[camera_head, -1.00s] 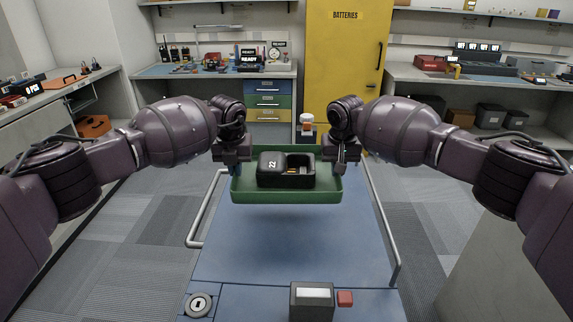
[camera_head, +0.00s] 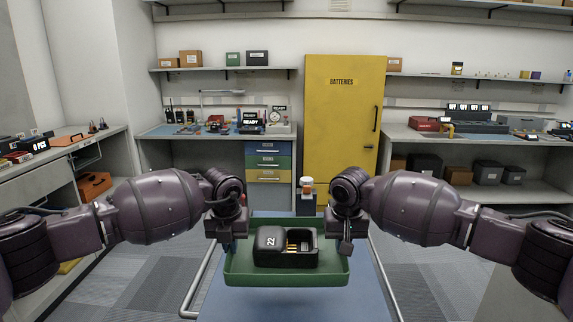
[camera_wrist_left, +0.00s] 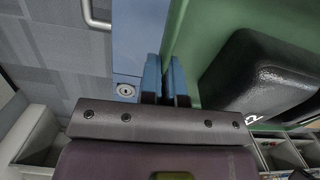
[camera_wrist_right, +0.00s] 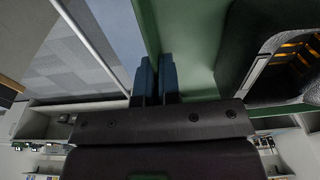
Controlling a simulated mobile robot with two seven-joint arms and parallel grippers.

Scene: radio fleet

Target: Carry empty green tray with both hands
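The green tray (camera_head: 287,278) is level between my two grippers, in front of me over a blue surface. It is not empty: a black case (camera_head: 270,240) marked 22 lies in it, with an open compartment showing yellow-orange strips. My left gripper (camera_head: 228,246) is at the tray's left wall. In the left wrist view its blue fingers (camera_wrist_left: 165,70) sit on either side of the wall. My right gripper (camera_head: 345,246) is at the right wall. In the right wrist view its fingers (camera_wrist_right: 156,70) straddle that wall. The fingertips are partly hidden in the head view.
The blue cart top (camera_head: 365,295) with a side rail lies below the tray. A small dark container with an orange-and-white top (camera_head: 306,190) stands beyond it. A yellow batteries cabinet (camera_head: 342,120), a bench (camera_head: 215,132) and shelves line the back. Grey floor is open left and right.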

